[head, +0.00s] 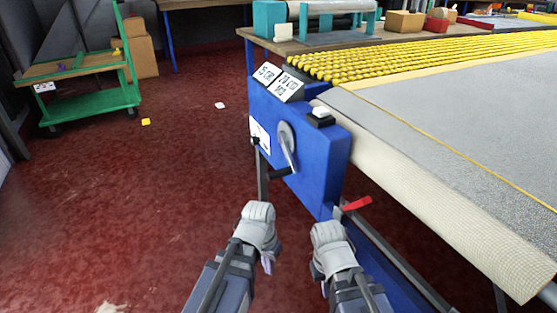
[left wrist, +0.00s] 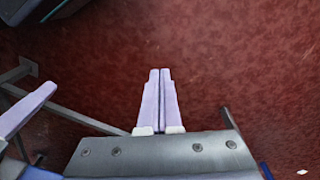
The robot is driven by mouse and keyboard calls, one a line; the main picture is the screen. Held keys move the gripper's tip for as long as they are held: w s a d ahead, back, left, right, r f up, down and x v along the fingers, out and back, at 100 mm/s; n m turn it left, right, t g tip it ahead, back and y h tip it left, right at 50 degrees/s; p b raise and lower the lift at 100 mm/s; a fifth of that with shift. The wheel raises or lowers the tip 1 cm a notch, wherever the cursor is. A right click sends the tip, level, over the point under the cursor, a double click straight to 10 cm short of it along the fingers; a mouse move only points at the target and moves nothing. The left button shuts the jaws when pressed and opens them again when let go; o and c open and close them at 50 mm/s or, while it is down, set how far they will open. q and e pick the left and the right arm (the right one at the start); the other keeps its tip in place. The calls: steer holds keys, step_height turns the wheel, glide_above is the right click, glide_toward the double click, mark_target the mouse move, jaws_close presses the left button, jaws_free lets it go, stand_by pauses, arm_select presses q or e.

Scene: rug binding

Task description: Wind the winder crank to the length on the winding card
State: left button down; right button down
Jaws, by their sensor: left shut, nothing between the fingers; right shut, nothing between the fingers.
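The winder crank (head: 287,146) is a grey metal arm on the front of the blue winder housing (head: 325,165), with a dark handle (head: 281,173) at its lower end. Two white cards with black print (head: 267,73) (head: 290,84) stand tilted on top of the housing; their small text is hard to read. A white dial plate (head: 259,134) shows on the housing's left face. My left gripper (head: 267,266) is shut and empty, below and apart from the crank. Its closed lilac fingers show in the left wrist view (left wrist: 160,75). My right gripper (head: 325,288) is lower right, also apart from the crank, shut and empty.
A white button on a black base (head: 321,114) sits on the housing. A red lever (head: 357,204) is below it. A green cart (head: 90,97) stands at far left. The red floor between is mostly clear.

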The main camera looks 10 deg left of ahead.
arm_select(q)
steer(key=w+d+r+m+y+p, duration=0.1)
steer(key=d+r+m+p, duration=0.1)
steer(key=r+m+p, duration=0.4)
steer(key=d+r+m+y+p, duration=0.1)
steer(key=d+r+p, duration=0.1)
steer(key=r+p, duration=0.7)
steer(key=w+r+m+p, duration=0.5)
steer(key=r+m+p, duration=0.3)
steer(key=r+m, duration=0.1)
steer(key=w+r+m+t+p, duration=0.1)
steer(key=w+r+m+p, duration=0.5)
steer(key=r+m+p, duration=0.3)
steer(key=shift+w+a+r+p, duration=0.3)
steer(key=shift+a+r, duration=0.15)
steer(key=shift+r, duration=0.3)
steer(key=shift+f, duration=0.1)
steer(key=b, duration=1.1)
glide_toward(280, 171)
steer(key=s+f, duration=0.4)
steer(key=f, duration=0.2)
steer(key=shift+w+a+f+b, duration=0.25)
steer(key=shift+w+f+b, duration=0.2)
steer(key=shift+w+f, duration=0.35)
steer(key=shift+w+a, duration=0.3)
steer(key=shift+w, duration=0.05)
